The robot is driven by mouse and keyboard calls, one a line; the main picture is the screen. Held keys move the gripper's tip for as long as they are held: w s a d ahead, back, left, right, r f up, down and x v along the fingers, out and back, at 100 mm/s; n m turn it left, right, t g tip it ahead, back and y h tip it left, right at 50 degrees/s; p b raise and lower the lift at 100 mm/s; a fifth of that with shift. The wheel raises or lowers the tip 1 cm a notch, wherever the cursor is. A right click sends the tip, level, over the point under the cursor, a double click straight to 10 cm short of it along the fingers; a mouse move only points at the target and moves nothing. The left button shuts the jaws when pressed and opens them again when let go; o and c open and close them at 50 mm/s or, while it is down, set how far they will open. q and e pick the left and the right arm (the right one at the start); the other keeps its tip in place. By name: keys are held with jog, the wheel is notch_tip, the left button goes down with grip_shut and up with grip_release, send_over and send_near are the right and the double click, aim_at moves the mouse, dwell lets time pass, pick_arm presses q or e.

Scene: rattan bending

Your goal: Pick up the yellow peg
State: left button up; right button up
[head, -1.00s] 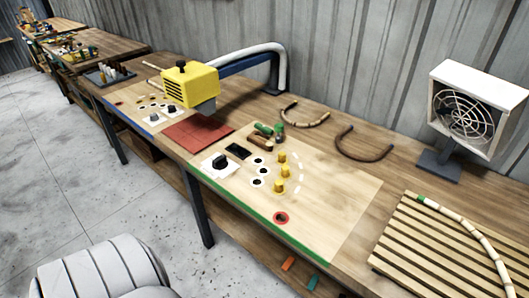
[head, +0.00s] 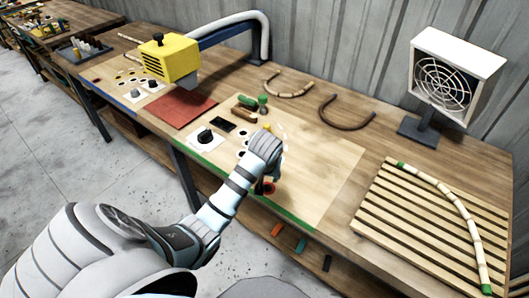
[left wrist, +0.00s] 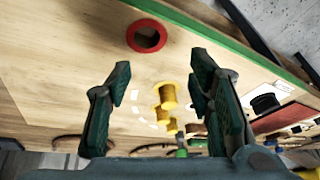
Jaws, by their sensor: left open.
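My left gripper (left wrist: 161,68) is open and empty, with one finger on each side of the pegs' line of sight. In the head view my left gripper (head: 264,187) points down over the light wooden board (head: 325,165), and my arm hides most of the pegs. My right gripper is not in view.
A black knob on a white plate (head: 205,136), green and brown handles (head: 250,103), and a yellow machine (head: 170,58) stand to the left. A slatted rack (head: 420,225) and fan (head: 445,80) are right.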

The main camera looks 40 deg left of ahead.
pick_arm(q)
jog(key=w+a+r+n, duration=0.4)
jog(key=w+a+r, duration=0.1)
jog(key=w+r, duration=0.3)
jog(key=b+x, duration=0.1)
jog(key=x, duration=0.3)
jog(key=s+b+x, duration=0.1)
jog(key=x, duration=0.4)
jog(key=b+x, duration=0.1)
jog(key=x, duration=0.3)
jog(key=shift+s+f+b, duration=0.1)
jog(key=shift+f+b, duration=0.2)
jog(key=shift+f, duration=0.2)
jog(key=shift+r, duration=0.1)
jog(key=c, duration=1.1)
